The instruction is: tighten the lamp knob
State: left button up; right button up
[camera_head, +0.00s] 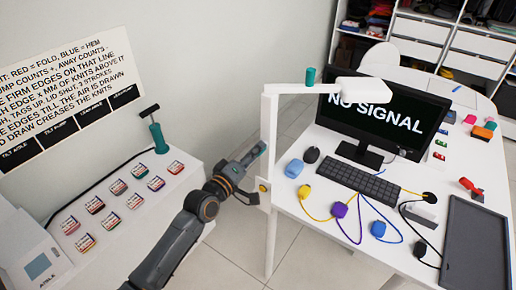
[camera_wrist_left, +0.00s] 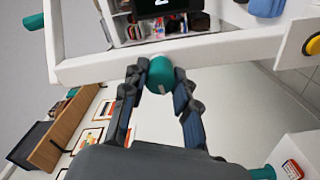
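The white lamp stands at the desk's left edge, with an upright post (camera_head: 268,125), a top arm and a white head (camera_head: 362,90). One teal knob (camera_head: 310,76) sits on the top arm; it also shows at the upper left in the left wrist view (camera_wrist_left: 33,22). Another teal knob (camera_wrist_left: 160,75) sits against the post. My left gripper (camera_wrist_left: 160,80) has its two fingers on either side of this lower knob, and their tips appear to touch it. In the head view my left gripper (camera_head: 260,150) reaches the post from the left. My right gripper is not in view.
A monitor (camera_head: 385,110), keyboard (camera_head: 358,182) and several coloured items with cables fill the desk right of the post. On the left, a white counter (camera_head: 115,225) holds several small packets and a teal pump (camera_head: 158,138). Floor shows between counter and desk.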

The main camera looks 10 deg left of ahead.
pick_arm(q)
grip_shut()
jog(key=m, duration=0.5)
jog(key=shift+m, duration=0.4)
jog(key=m, duration=1.1)
jog(key=shift+m, duration=0.3)
jog(key=o, duration=0.8)
grip_release()
jog(key=shift+c, duration=0.3)
